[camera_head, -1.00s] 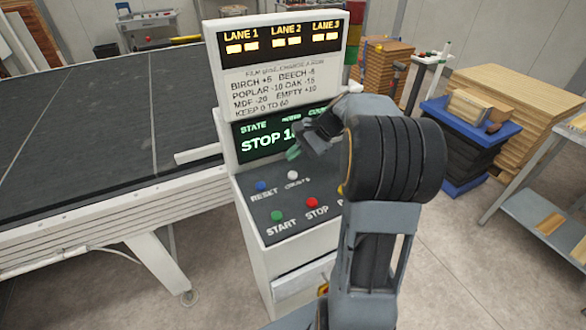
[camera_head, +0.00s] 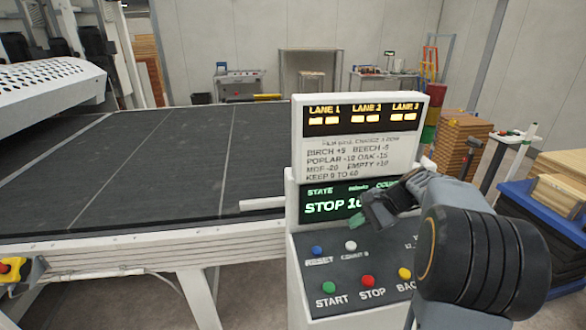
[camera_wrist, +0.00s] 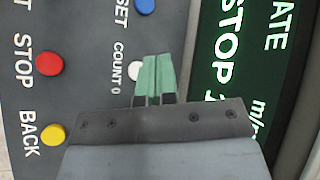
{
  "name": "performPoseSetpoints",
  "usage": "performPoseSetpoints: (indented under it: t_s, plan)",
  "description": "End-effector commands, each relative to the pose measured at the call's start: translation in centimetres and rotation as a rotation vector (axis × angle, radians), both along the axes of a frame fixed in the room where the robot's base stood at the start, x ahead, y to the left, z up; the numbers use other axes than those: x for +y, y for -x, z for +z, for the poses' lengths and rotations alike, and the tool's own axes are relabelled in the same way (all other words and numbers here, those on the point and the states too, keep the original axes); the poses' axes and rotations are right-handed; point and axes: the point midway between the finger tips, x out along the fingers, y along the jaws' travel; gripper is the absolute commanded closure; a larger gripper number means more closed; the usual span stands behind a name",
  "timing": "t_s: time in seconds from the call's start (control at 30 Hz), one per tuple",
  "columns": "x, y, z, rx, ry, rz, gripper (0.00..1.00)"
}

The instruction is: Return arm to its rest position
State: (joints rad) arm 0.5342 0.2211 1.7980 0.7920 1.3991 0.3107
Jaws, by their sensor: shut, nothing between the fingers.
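My gripper (camera_head: 360,220) is in front of the control console (camera_head: 300,265), over the upper part of its button panel and the lower edge of the state screen (camera_head: 335,205). In the wrist view its green fingertips (camera_wrist: 153,78) are together with nothing between them. They overlap part of the white COUNT 0 button (camera_wrist: 135,70); I cannot tell whether they touch it. My arm is bent, with its large dark joint at the right of the head view, hiding the panel's right part. The screen reads STOP and a partly hidden number.
A dark conveyor bed (camera_head: 180,160) with a white side rail fills the left. A red emergency button (camera_head: 5,268) sits on its front. Stacked boards (camera_head: 460,145) and a blue-topped stack (camera_head: 540,200) stand at the right. Grey floor shows beneath the conveyor.

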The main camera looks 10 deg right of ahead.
Motion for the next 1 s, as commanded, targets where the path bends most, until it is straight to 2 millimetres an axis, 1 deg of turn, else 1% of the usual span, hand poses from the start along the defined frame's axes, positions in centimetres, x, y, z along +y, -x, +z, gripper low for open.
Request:
performPoseSetpoints:
  t_s: [0.07,0.17,0.23,0.33,0.5,0.6,0.7,0.83,1.0]
  plan:
    - [-0.5,-0.1,-0.6,-0.019,0.043,0.010,1.00]
    - [-1.1,1.1,-2.9,-0.006,0.130,0.045,1.00]
    - [-1.2,3.0,-4.2,-0.006,0.240,0.105,1.00]
    - [0.1,5.8,-4.8,-0.043,0.421,0.245,1.00]
    - [2.9,10.3,-4.4,-0.157,0.704,0.515,1.00]
    - [4.5,12.6,-3.9,-0.248,0.843,0.661,1.00]
    - [5.9,14.3,-3.4,-0.329,0.938,0.763,1.00]
    - [7.5,15.8,-2.6,-0.411,0.998,0.834,1.00]
    - [9.1,16.3,-1.2,-0.499,1.019,0.862,1.00]
